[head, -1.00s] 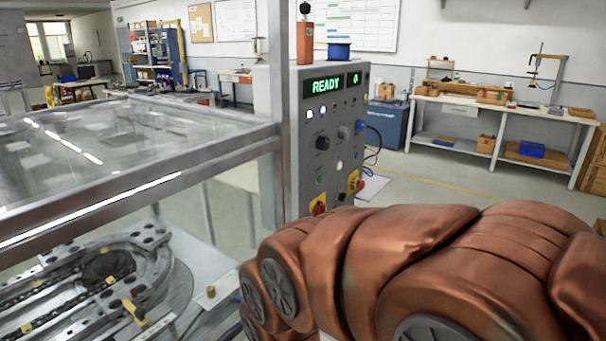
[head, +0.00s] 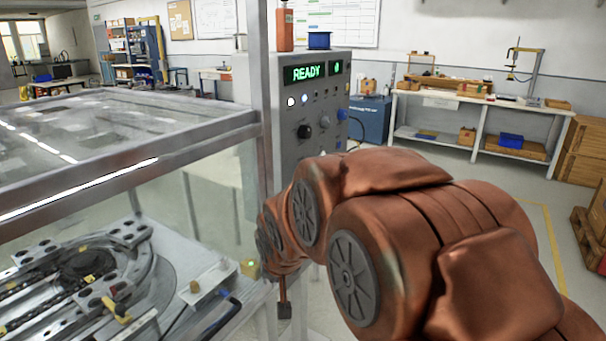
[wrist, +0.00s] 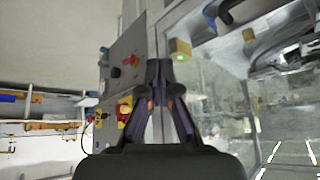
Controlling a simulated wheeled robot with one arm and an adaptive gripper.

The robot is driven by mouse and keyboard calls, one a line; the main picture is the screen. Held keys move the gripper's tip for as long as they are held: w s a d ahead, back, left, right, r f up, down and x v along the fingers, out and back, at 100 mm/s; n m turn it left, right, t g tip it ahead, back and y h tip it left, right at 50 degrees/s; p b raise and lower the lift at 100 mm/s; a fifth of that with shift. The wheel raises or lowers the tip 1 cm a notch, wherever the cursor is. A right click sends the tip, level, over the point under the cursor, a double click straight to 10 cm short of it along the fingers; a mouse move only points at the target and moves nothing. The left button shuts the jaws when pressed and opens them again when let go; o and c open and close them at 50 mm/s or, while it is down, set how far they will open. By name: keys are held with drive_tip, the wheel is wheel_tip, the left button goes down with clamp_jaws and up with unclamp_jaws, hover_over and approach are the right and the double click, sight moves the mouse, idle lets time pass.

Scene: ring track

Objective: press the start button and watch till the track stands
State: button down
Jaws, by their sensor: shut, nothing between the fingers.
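The control cabinet (head: 309,110) stands behind the corner post of the guard, and its display (head: 305,73) reads READY in green. Its lower panel is hidden by my arm in the head view. A small yellow box with a green spot on top (head: 250,268) sits at the table corner; a yellow box also shows in the wrist view (wrist: 180,48). I cannot tell which control is the start button. The track (head: 85,270) lies under the clear guard. My gripper (wrist: 158,66) is shut and empty, its tips near the cabinet and the yellow box in the wrist view.
The guard's metal post (head: 261,100) and rail (head: 130,165) stand close beside my arm. The wrist view shows a red and yellow switch (wrist: 124,110) on the cabinet. A workbench (head: 480,115) and wooden crates (head: 580,150) stand farther back, with open floor before them.

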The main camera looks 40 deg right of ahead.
drive_tip(key=w+d+r+m+t+h+b, duration=0.1)
drive_tip(key=w+d+r+m+t+h, duration=0.2)
drive_tip(key=d, duration=0.4)
drive_tip(key=w+d+r+m+t+b, duration=0.15)
drive_tip(key=w+d, duration=0.25)
drive_tip(key=d, duration=0.4)
drive_tip(key=w+d+r+m+t+h, duration=0.1)
drive_tip(key=w+d+r+t+h, duration=0.2)
drive_tip(key=d, duration=0.4)
drive_tip(key=s+d+r+m+t+b, duration=0.1)
drive_tip(key=d+r+t, duration=0.2)
drive_tip(key=d, duration=0.4)
drive_tip(key=shift+s+d+m+t+h, duration=0.15)
drive_tip(key=shift+d+m+t+h, duration=0.1)
drive_tip(key=shift+m+t+h, duration=0.15)
drive_tip(key=w+a+b, duration=0.2)
drive_tip(key=w, duration=0.6)
drive_tip(key=shift+w+a, duration=0.2)
drive_tip(key=shift+a, duration=0.1)
drive_tip(key=shift+w+a+b, duration=0.1)
drive_tip(key=shift+w+b, duration=0.35)
